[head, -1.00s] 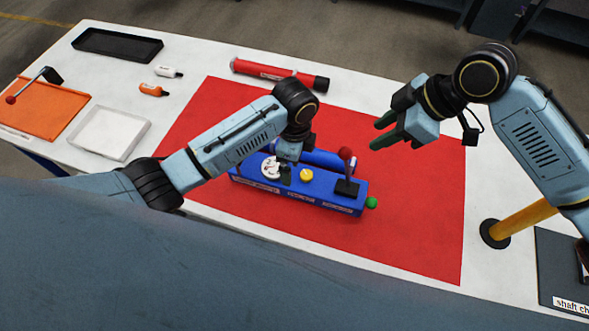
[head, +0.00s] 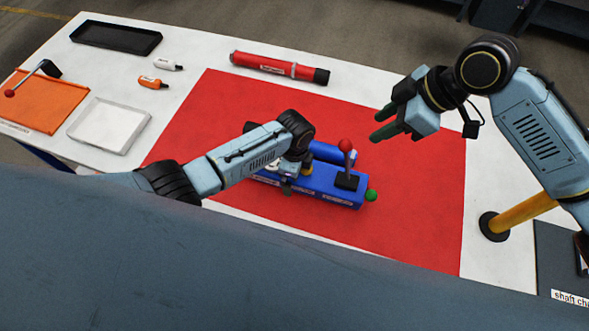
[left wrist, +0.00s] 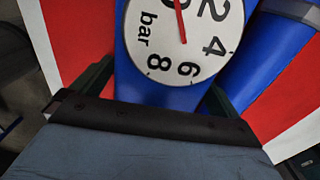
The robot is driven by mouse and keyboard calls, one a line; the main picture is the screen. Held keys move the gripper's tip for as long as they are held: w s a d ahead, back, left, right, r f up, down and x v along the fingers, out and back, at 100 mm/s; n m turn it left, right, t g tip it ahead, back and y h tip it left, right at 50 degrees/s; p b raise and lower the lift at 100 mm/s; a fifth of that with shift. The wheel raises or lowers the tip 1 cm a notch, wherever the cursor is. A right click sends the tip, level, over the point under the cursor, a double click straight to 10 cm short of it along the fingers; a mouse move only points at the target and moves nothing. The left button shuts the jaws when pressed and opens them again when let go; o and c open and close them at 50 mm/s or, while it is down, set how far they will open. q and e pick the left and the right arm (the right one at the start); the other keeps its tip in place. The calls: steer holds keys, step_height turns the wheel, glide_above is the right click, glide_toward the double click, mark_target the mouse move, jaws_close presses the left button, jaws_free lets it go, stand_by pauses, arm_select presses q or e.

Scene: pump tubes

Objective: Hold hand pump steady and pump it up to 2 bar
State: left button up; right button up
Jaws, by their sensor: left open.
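The blue hand pump (head: 325,190) lies on the red mat (head: 415,220). My left gripper (head: 288,184) is over the pump's left part and hides most of the gauge. The left fingers (left wrist: 158,92) are apart, either side of the blue body. My right gripper (head: 384,123) is open, empty, above and right of the lever.
A red cylinder (head: 280,68) lies behind the mat. A black tray (head: 95,45), white tray (head: 85,137), orange board (head: 35,118) and two small bottles (head: 153,82) are at the left. A yellow post (head: 525,213) stands at the right. The mat's right side is clear.

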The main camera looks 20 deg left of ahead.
arm_select(q)
steer(key=shift+c, duration=0.3)
steer(key=c, duration=1.5)
